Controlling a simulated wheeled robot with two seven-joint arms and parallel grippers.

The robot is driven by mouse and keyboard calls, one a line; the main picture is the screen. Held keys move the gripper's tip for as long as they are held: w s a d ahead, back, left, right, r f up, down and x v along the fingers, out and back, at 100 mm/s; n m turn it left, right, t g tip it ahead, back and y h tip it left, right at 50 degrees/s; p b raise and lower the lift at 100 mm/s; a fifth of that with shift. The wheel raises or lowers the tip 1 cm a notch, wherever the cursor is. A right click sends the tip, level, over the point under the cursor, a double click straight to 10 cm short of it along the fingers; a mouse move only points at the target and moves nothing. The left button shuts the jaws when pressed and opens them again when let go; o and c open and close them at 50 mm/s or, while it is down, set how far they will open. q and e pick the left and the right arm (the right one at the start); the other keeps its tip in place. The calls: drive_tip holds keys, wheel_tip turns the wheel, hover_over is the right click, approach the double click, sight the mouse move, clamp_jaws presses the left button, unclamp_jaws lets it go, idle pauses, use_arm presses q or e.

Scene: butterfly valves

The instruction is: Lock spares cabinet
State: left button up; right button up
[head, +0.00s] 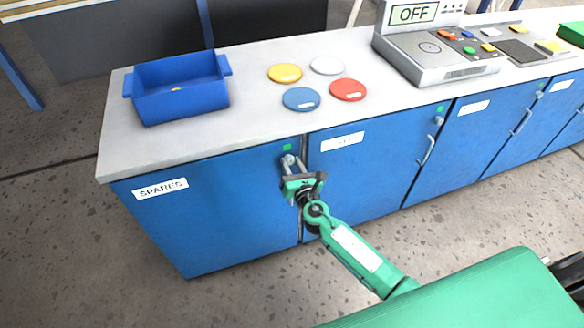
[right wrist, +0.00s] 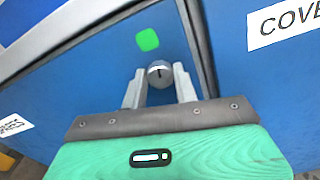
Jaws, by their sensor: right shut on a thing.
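The spares cabinet (head: 220,215) is the blue door at the left end of the counter, with a white SPARES label (head: 161,188). Its door looks closed. A round grey lock knob (right wrist: 160,73) sits near the door's upper right corner, below a green marker (right wrist: 147,40). A dark line on the knob's face looks roughly upright. My right gripper (head: 290,167) is at this knob, its fingers on either side of it and shut on it. The fingers partly hide the knob. My left gripper is not in view.
The adjoining cabinet (head: 360,170) has a COVE... label and a handle (head: 427,150). On the counter (head: 240,135) are a blue bin (head: 180,92), several coloured discs (head: 347,90) and a grey device (head: 440,55) with an OFF display. The floor in front is clear.

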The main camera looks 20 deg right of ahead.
drive_tip(key=shift+f+m+b, duration=0.15)
drive_tip(key=shift+m+b, duration=0.15)
drive_tip(key=shift+m, duration=0.2)
drive_tip(key=m+b, duration=0.2)
drive_tip(key=m, duration=0.2)
drive_tip(key=shift+m, duration=0.3)
drive_tip(key=m+b, duration=0.2)
drive_tip(key=m, duration=0.3)
drive_tip(key=shift+d, duration=0.1)
drive_tip(key=m, duration=0.2)
drive_tip(key=shift+m+b, duration=0.3)
drive_tip(key=shift+b, duration=0.05)
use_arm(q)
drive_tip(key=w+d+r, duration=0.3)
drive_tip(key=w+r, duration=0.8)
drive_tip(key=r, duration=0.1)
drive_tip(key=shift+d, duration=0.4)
use_arm(e)
drive_tip(key=shift+m, duration=1.1)
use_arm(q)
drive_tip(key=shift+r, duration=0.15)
use_arm(e)
drive_tip(key=o, duration=1)
